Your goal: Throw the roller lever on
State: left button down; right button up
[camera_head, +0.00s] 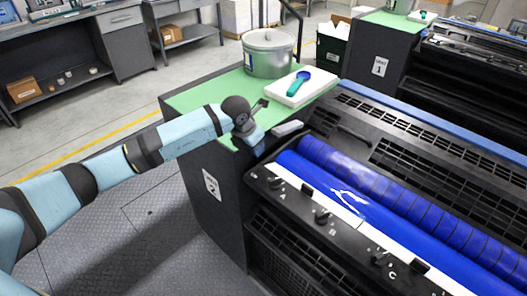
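The ink unit's black front panel (350,240) carries several small dark levers or knobs, among them one at the upper left (276,183), one in the middle (322,215) and one lower right (380,258) near a letter C. I cannot tell from here which is the roller lever or how it is set. My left arm comes in from the left, and its gripper end (257,148) is over the near left corner of the unit, up and left of the levers and apart from them. Its fingers are not clear. My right gripper is not in view.
Blue rollers (400,205) lie behind the panel. A green top (205,96) bears a metal pot (268,55) and a white tub (302,88) with a teal scoop (298,83). Another unit (465,70) stands behind. The floor at left is clear.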

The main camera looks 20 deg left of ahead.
pick_arm(q)
jog(key=shift+t+h, duration=0.3)
jog(key=shift+t, duration=0.6)
jog(key=s+b, duration=0.1)
jog(key=s+a+f+b, duration=0.1)
jog(key=s+b, duration=0.1)
jog(key=s+a+b, duration=0.1)
jog(key=s+b, duration=0.1)
jog(key=shift+s+f, duration=0.1)
jog(key=shift+f, duration=0.15)
jog(key=shift+d, duration=0.1)
jog(key=c, duration=1)
grip_release()
jog(key=shift+s+f, duration=0.1)
jog(key=b+v, duration=0.1)
jog(key=v, duration=1.3)
